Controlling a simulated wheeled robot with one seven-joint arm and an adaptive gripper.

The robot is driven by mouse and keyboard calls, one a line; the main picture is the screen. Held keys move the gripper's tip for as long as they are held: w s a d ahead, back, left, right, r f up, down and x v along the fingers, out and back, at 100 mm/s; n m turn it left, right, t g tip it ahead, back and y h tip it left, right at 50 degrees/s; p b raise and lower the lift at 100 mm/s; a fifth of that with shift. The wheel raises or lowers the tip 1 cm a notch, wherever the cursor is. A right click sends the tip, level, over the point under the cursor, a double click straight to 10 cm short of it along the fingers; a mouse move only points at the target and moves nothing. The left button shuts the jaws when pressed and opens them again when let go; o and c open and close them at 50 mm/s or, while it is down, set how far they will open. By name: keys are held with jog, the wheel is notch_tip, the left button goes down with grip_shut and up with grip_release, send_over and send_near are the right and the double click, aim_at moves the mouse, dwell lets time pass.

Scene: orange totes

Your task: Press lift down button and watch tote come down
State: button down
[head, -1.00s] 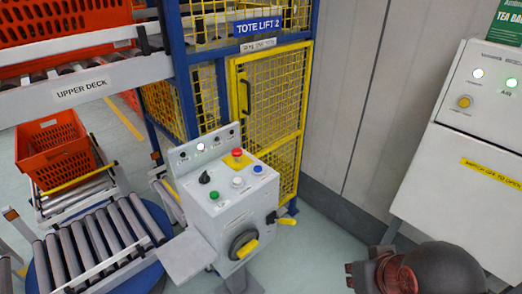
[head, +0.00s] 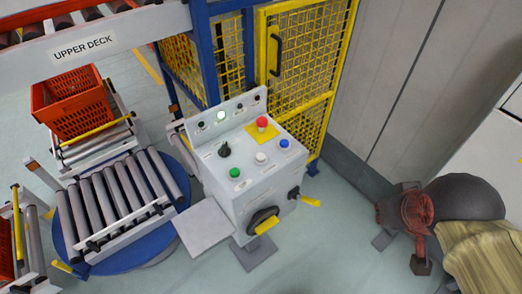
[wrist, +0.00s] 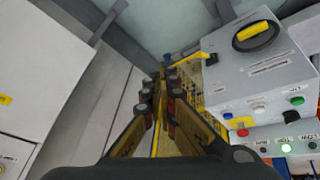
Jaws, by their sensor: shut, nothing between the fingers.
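The grey control box (head: 250,190) stands in the middle of the head view. Its face has a green button (head: 235,173), a white button (head: 261,158), a blue button (head: 284,144), a red mushroom button (head: 262,123) on yellow and a black selector. Button labels are too small to read. In the wrist view the box (wrist: 262,70) shows at the right, upside down, with its white button (wrist: 259,109). My gripper (wrist: 163,72) is shut and empty, left of the box and apart from its buttons. An orange-red tote (head: 72,103) sits on low rollers below the upper deck.
A yellow mesh gate (head: 300,75) stands behind the box. The upper deck beam (head: 125,32) crosses the top left. A roller turntable (head: 120,200) lies left of the box. A wall cabinet (head: 490,150) is at the right. Floor is clear between box and my arm.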

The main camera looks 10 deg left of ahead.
jog(key=w+a+r+n+h+p, duration=0.1)
jog(key=w+a+r+n+p, duration=0.3)
jog(key=w, duration=0.3)
jog(key=w+a+r+n+h+p, duration=0.1)
jog(key=w+a+r+n+p, duration=0.1)
jog(key=w+a+n+p, duration=0.4)
jog(key=w+a+f+n+t+y+p, duration=0.1)
jog(key=a+n+p, duration=0.3)
jog(key=a, duration=0.6)
jog(key=w+a+f+n+t+y+p, duration=0.1)
jog(key=w+a+f+n+t+p, duration=0.1)
jog(key=a+n, duration=0.7)
jog(key=w+a+f+p, duration=0.1)
jog(key=w+p, duration=0.1)
jog(key=p, duration=0.1)
jog(key=shift+a+n+t, duration=0.2)
jog(key=shift+n+t, duration=0.1)
jog(key=shift+t, duration=0.1)
jog(key=shift+f, duration=0.2)
jog(key=b, duration=0.5)
send_over(263, 157)
notch_tip(263, 157, down, 8)
jog(key=shift+r, duration=0.25)
jog(key=shift+f+b, duration=0.4)
jog(key=shift+f, duration=0.1)
